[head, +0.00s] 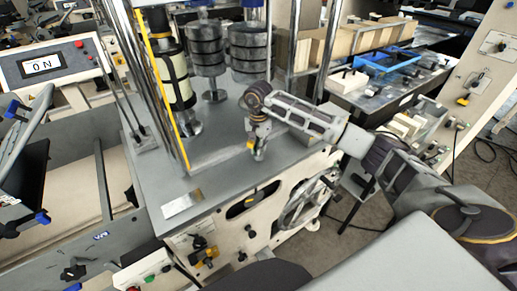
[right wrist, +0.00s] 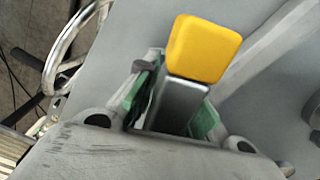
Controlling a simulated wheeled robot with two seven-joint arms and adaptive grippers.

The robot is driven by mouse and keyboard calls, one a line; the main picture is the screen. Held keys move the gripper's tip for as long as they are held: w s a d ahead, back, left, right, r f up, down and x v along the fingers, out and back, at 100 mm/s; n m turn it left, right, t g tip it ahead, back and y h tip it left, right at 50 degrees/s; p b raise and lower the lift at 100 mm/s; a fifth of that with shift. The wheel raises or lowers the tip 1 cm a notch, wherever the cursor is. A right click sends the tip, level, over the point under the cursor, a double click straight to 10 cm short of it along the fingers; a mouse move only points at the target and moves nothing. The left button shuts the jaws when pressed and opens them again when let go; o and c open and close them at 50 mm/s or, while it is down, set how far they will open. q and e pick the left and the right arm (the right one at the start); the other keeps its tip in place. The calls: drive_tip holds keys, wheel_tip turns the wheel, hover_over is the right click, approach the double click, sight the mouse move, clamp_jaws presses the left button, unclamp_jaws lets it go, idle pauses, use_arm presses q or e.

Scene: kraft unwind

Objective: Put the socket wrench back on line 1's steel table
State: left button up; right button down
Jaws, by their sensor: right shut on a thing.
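My right gripper (head: 257,152) is above the front right part of a grey machine top. In the right wrist view its green-padded fingers (right wrist: 168,108) are shut on a grey tool with a yellow end, which I take to be the socket wrench (right wrist: 180,98). The yellow end points away from the wrist. A small bit of the tool's yellow (head: 250,146) shows in the head view; most of it is hidden. I cannot tell whether the tool touches the grey top. Which surface is line 1's steel table is not clear. My left gripper is not in view.
The grey machine top (head: 200,170) has a clear front part, with dark stacked discs (head: 248,45) and metal posts behind. A handwheel (head: 305,203) sits on its front right. A cluttered dark table with a blue tray (head: 386,60) stands at the back right.

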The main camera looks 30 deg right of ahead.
drive_tip(key=shift+f, duration=0.5)
drive_tip(key=shift+f, duration=0.2)
drive_tip(key=c, duration=1.5)
unclamp_jaws()
drive_tip(key=shift+r, duration=0.2)
drive_tip(key=shift+r, duration=0.3)
drive_tip(key=shift+r+b, duration=1.3)
drive_tip(key=shift+r, duration=4.35)
drive_tip(key=shift+s+f, duration=0.1)
